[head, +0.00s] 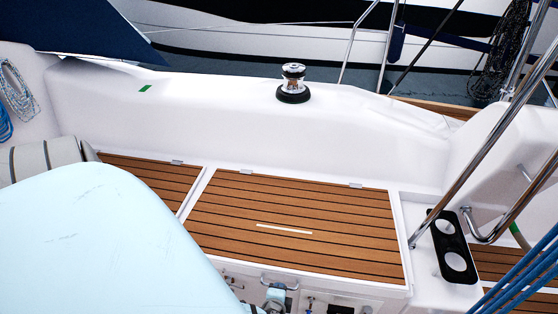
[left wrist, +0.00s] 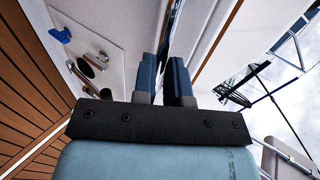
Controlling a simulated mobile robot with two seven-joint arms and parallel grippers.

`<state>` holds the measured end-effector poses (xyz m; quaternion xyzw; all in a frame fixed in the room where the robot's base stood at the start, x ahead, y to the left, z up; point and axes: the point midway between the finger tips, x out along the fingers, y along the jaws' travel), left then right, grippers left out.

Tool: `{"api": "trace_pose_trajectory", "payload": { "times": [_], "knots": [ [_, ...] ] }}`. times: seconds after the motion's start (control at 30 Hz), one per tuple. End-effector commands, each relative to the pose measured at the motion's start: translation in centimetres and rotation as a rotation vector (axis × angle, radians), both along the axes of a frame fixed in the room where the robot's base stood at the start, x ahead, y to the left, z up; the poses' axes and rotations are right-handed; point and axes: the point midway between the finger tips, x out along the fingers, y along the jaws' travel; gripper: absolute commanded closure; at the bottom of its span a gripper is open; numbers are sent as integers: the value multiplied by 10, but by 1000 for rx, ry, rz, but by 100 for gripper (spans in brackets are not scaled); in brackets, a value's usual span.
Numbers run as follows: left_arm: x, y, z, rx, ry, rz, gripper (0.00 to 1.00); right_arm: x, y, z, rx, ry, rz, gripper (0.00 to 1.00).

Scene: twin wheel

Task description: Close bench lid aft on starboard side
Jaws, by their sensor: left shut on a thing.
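The teak-slatted bench lid (head: 320,215) is in the middle of the head view, hinged along its back edge. It lies about flat, roughly level with the teak lid to its left; a small gap under its front edge cannot be ruled out. A chrome handle (head: 290,286) shows at the front edge. My left gripper (head: 275,294) is low at this edge, its fingers at the handle and partly cut off by the frame. In the left wrist view its two blue fingers (left wrist: 164,60) point away, with a narrow gap between them. My right gripper is not in view.
A winch (head: 293,84) stands on the white coaming behind the bench. A black cup holder (head: 454,246) and steel rails (head: 490,150) are to the right, with blue ropes (head: 520,275) at lower right. The wrist view shows a white panel with switches (left wrist: 88,67).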

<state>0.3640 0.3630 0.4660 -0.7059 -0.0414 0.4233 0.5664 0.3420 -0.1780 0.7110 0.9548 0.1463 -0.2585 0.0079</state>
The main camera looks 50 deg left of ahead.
Motion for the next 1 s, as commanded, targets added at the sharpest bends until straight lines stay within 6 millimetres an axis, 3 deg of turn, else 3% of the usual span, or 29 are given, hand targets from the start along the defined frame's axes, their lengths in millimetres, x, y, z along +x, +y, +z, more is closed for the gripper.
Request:
{"api": "trace_pose_trajectory", "payload": {
  "times": [0.47,0.5,0.6,0.87,1.0],
  "knots": [
    [-2,-2,-6,-3,4,-1,100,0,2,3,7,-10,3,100],
    [-2,-2,-6,-3,4,-1,78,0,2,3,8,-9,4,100],
    [-2,-1,-6,-2,3,-1,62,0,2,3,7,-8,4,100],
    [-1,-1,-4,-1,2,0,62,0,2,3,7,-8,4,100],
    [-1,0,8,-3,0,1,62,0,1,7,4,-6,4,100]
  ]
}}
